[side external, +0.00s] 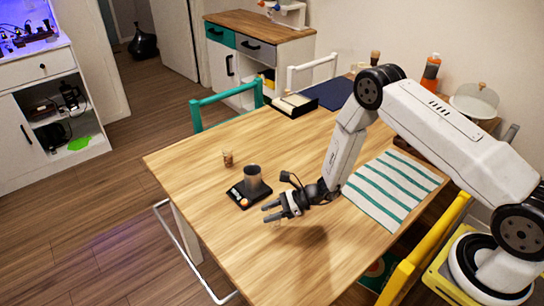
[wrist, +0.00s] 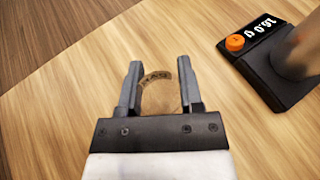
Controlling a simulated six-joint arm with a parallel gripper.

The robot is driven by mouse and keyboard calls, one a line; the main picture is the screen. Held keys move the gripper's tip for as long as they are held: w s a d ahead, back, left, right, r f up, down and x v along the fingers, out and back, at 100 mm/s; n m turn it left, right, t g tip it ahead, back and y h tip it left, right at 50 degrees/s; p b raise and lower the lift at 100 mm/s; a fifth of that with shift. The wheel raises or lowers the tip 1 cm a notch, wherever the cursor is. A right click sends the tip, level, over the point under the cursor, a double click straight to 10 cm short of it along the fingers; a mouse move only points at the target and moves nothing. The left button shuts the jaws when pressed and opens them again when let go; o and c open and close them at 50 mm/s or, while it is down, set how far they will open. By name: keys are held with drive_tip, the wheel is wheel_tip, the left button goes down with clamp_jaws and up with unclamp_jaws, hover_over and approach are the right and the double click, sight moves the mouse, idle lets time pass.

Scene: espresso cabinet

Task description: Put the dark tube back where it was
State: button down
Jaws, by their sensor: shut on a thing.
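My gripper (side external: 272,212) is low over the table, its fingers on either side of a small round, clear-looking tube (wrist: 160,95). The tube sits between the fingers in the wrist view (wrist: 159,65) and has a dark band of lettering that I cannot read surely. In the side view only a faint part of it shows below the fingers (side external: 277,223). I cannot tell whether its base touches the table. Another small tube with brown contents (side external: 228,158) stands upright on the table, beyond the scale.
A striped cloth (side external: 390,190) lies to the right. A black-edged tray (side external: 293,105) and blue mat (side external: 330,93) are at the back. The near table surface is clear.

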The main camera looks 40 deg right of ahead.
drive_tip(key=shift+f, duration=0.1)
drive_tip(key=shift+c, duration=1.2)
unclamp_jaws()
drive_tip(key=shift+d, duration=0.1)
drive_tip(key=v, duration=1.2)
